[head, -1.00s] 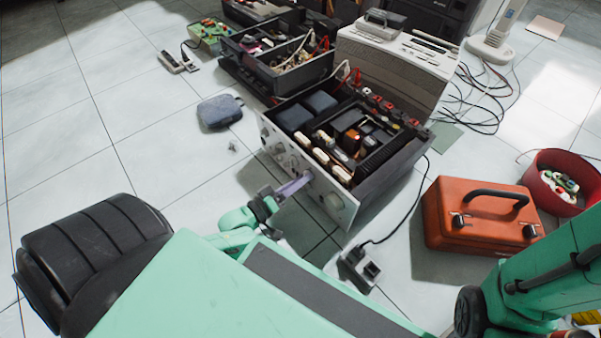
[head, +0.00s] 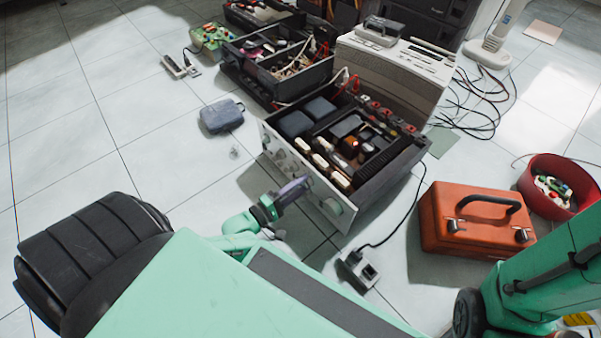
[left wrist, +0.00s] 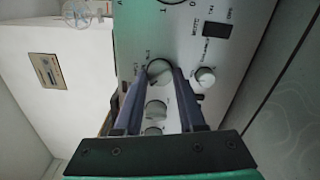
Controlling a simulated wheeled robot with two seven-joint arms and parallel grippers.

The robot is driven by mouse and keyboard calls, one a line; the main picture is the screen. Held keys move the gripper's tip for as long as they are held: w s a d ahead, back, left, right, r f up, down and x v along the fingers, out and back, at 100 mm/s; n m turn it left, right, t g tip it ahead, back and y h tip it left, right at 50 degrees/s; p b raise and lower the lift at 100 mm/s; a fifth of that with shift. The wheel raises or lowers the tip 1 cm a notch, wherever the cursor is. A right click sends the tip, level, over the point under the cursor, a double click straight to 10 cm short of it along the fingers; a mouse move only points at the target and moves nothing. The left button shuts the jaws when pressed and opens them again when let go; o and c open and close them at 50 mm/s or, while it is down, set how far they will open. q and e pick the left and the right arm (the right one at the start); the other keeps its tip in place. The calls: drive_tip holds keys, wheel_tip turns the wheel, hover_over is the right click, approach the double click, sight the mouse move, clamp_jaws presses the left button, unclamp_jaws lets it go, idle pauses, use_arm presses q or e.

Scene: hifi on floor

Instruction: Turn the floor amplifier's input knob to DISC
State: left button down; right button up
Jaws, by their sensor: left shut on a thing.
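The floor amplifier (head: 358,197) stands open-topped on the tiles, its pale front panel facing lower left with a row of knobs. My left gripper (head: 305,182) reaches the middle of that panel in the head view. In the left wrist view, the fingers of my left gripper (left wrist: 159,74) are shut on a round silver knob (left wrist: 159,71). Other knobs sit below it and to its right. The small panel labels are too blurred to read, so I cannot tell which setting the knob points to. My right gripper is out of view.
An orange toolbox (head: 472,236) and a red tub (head: 555,202) are to the right. A socket block (head: 357,268) with a cable lies before the amplifier. A blue-grey pouch (head: 221,116) lies left of it, and open equipment (head: 276,68) stands behind.

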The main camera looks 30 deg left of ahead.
use_arm(q)
drive_tip(key=shift+d+n, duration=0.1)
drive_tip(key=shift+n, duration=0.4)
drive_tip(key=shift+f, duration=0.1)
drive_tip(key=c, duration=0.5)
unclamp_jaws()
